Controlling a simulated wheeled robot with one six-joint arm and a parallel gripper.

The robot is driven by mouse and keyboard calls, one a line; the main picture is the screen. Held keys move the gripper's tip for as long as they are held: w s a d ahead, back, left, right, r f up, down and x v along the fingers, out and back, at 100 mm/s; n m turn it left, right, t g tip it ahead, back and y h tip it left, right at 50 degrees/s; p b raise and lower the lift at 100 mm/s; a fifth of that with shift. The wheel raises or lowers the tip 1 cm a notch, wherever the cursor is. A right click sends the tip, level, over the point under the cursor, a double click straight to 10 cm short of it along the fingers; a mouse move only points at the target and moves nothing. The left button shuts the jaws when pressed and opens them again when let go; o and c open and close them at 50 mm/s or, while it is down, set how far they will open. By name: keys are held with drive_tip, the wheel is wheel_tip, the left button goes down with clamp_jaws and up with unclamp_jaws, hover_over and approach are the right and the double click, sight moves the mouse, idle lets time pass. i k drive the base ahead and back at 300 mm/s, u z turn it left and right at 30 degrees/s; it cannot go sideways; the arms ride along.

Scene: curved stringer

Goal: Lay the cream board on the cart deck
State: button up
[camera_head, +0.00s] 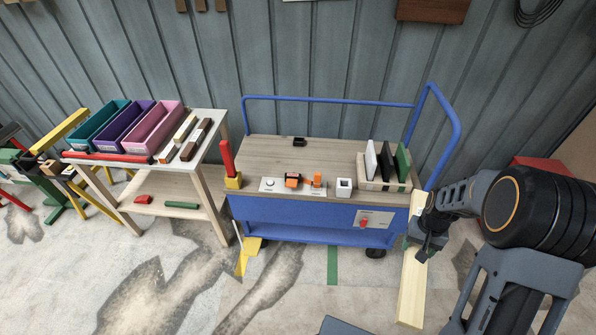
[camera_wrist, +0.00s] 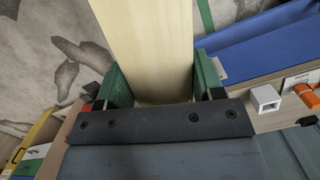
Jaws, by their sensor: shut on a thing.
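The cream board (camera_head: 411,290) is long and pale. In the head view it stands steeply, slightly tilted, in front of the cart's right end, off the deck. In the wrist view the board (camera_wrist: 148,45) runs up from between the green jaw pads. My gripper (camera_head: 428,246) is shut on the board near the board's upper part; in the wrist view my gripper (camera_wrist: 158,90) has a pad on each side of it. The cart deck (camera_head: 262,152) is wood-topped on a blue cart. Part of the board is hidden behind my gripper.
The deck holds a red post (camera_head: 227,158), orange items (camera_head: 292,181), a white block (camera_head: 344,187), a black item (camera_head: 299,141) and a rack of upright panels (camera_head: 387,165). Its back left is mostly bare. Blue rails (camera_head: 330,101) edge the cart. A bin table (camera_head: 192,170) stands left.

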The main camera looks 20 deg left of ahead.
sight(296, 163)
drive_tip(key=u, duration=1.35)
drive_tip(key=i, duration=1.5)
drive_tip(key=z, duration=0.05)
